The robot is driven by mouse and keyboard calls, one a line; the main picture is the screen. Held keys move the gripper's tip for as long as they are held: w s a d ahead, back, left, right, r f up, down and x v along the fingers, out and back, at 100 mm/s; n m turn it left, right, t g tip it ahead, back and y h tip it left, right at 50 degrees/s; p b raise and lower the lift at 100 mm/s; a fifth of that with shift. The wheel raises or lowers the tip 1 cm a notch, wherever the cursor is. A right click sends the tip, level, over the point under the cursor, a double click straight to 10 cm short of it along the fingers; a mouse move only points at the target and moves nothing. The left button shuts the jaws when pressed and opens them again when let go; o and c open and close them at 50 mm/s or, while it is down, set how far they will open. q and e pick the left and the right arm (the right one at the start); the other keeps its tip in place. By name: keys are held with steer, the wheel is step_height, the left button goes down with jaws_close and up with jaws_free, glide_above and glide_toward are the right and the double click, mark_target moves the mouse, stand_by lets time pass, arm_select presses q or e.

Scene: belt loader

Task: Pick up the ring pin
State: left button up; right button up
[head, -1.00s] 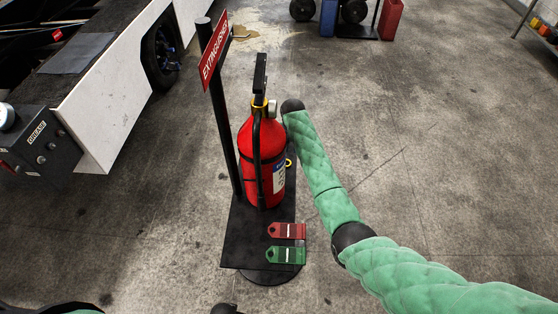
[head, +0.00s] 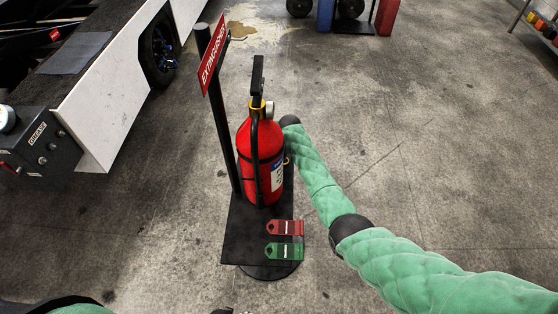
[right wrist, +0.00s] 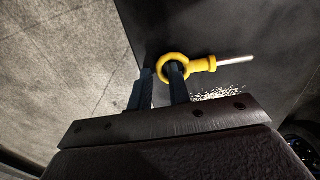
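The ring pin (right wrist: 205,65), a yellow ring with a collar and a bare metal shaft pointing right, shows in the right wrist view against a dark plate. My right gripper (right wrist: 160,85) is at the ring with its two dark fingers apart. One finger's tip lies at the ring's hole; the other is left of the ring, with a gap between. In the head view a small bit of yellow (head: 287,160) shows beside the red fire extinguisher (head: 260,150), which hides my right gripper. Only a green part of my left arm shows at the bottom left; its gripper is not visible.
The extinguisher stands on a black base plate (head: 240,235) beside a post with an EXTINGUISHER sign (head: 213,60). A red tag (head: 286,228) and a green tag (head: 284,251) lie at its front. A white-sided vehicle (head: 105,105) stands left.

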jaws_close()
steer(key=shift+r, duration=0.1)
